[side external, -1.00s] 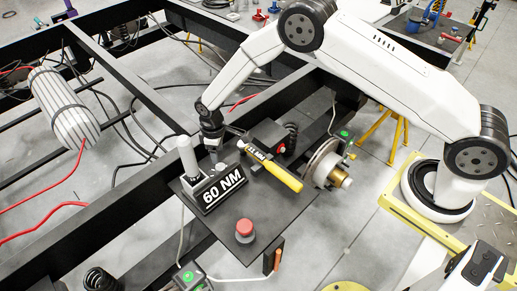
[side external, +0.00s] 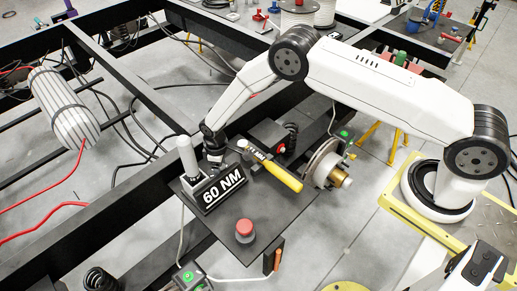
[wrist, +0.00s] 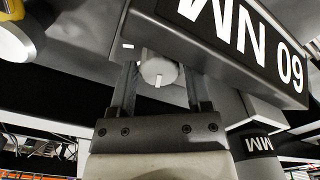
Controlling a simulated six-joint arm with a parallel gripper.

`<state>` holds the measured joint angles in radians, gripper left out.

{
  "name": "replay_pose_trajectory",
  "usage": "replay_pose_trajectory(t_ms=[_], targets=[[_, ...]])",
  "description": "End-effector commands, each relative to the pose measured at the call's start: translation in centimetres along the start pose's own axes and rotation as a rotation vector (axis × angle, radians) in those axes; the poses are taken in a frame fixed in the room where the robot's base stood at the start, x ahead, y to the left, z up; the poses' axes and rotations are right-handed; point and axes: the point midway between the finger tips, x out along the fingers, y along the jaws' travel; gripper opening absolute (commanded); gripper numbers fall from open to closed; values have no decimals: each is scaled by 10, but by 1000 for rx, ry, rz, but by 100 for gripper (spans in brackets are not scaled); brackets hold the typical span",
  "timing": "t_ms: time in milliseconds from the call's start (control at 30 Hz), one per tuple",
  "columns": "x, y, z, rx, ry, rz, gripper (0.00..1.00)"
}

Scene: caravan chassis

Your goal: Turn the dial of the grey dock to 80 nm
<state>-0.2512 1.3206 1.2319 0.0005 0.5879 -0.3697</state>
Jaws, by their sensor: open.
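The grey dock (side external: 205,203) stands on the dark plate, and its sign (side external: 222,188) reads 60 NM. In the wrist view the sign (wrist: 250,45) is upside down. The dial (wrist: 158,70) shows there as a pale round knob with a white mark, below the sign's edge. My gripper (wrist: 161,92) is open, with one finger on each side of the dial. I cannot tell whether the fingers touch it. In the side view my gripper (side external: 215,160) is low behind the sign, which hides its fingertips and the dial.
A grey upright cylinder (side external: 187,157) stands left of the sign. A yellow-handled torque wrench (side external: 283,177) lies to the right, close to my gripper. A red button (side external: 244,228) sits on the plate's front. Black chassis beams (side external: 130,205) run around the plate.

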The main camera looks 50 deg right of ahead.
Motion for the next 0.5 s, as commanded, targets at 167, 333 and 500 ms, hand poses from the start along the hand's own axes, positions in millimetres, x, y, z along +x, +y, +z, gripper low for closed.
replay_pose_trajectory(t_ms=[167, 333, 500], targets=[[6, 0, 0, 0, 0, 0, 63], [6, 0, 0, 0, 0, 0, 63], [6, 0, 0, 0, 0, 0, 41]])
